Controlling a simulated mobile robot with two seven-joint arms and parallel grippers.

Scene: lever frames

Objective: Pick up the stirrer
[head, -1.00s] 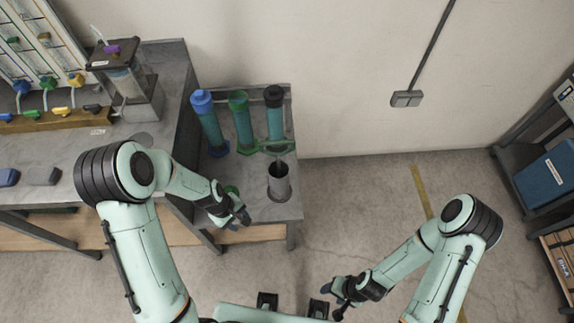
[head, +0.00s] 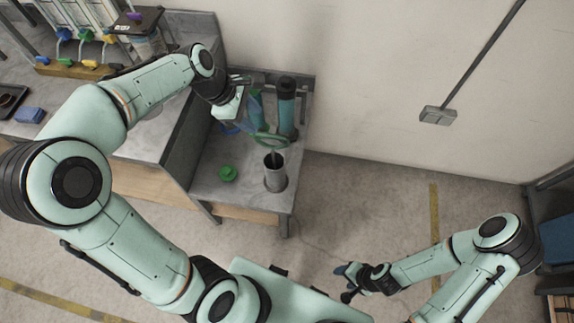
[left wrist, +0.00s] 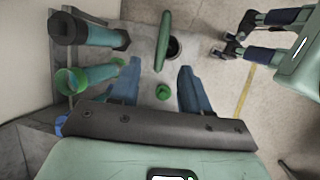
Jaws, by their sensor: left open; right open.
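The stirrer has a green oval handle (head: 271,140) that stands above a grey metal cup (head: 275,175); its shaft goes down into the cup. In the left wrist view the handle (left wrist: 163,40) lies beyond my open fingertips, beside the cup's dark mouth (left wrist: 174,47). My left gripper (head: 244,93) is open and empty, up and left of the handle in the head view, in front of the tall cylinders. Both its fingers show in the left wrist view (left wrist: 160,75). My right gripper (head: 347,283) is open and empty, low over the floor, away from the bench.
A black-topped cylinder (head: 286,105) stands behind the stirrer; a green-rimmed one (left wrist: 85,80) is near my left fingers. A green cap (head: 227,173) lies on the low bench (head: 245,198). A higher bench (head: 140,145) is on the left. The floor right of the bench is clear.

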